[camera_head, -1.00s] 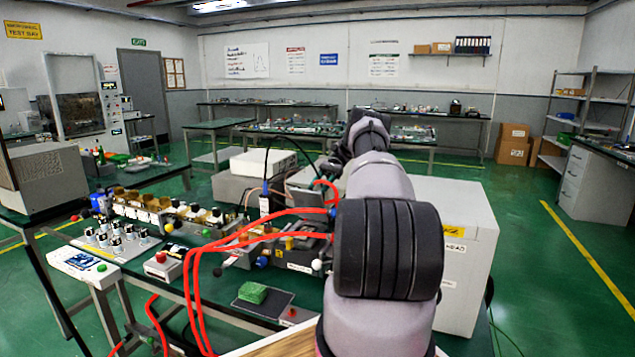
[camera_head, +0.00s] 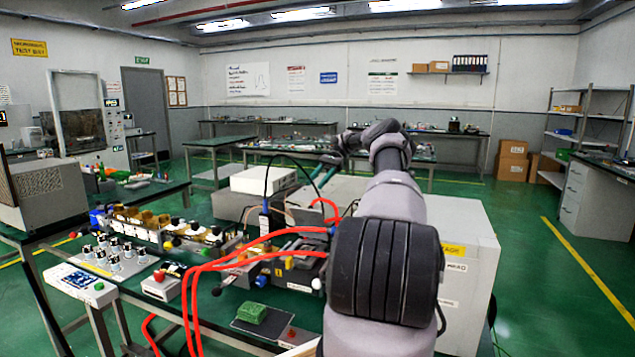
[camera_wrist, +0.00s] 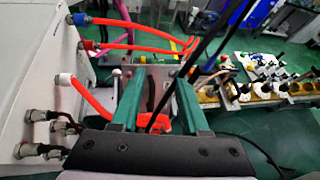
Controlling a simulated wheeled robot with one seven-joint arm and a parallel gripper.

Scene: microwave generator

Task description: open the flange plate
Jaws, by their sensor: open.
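My gripper (camera_wrist: 160,66) is open, its two green fingers reaching over the bench in the wrist view. Dark and reddish parts show between and beyond the fingers, and nothing is clearly held. In the head view, the gripper's green fingers (camera_head: 323,177) show small at the end of my arm, above the waveguide bench gear. The waveguide assembly (camera_head: 297,268) lies on the bench left of my arm, with red hoses (camera_head: 235,245) across it. I cannot make out the flange plate for certain; my arm and the fingers hide part of this area.
A large white cabinet (camera_head: 467,262) stands right of the assembly. A stacked instrument (camera_head: 263,179) stands behind it. A row of knobbed parts (camera_wrist: 265,90) lies at right in the wrist view. A black cable crosses there. A green block (camera_head: 251,312) lies on a dark pad in front.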

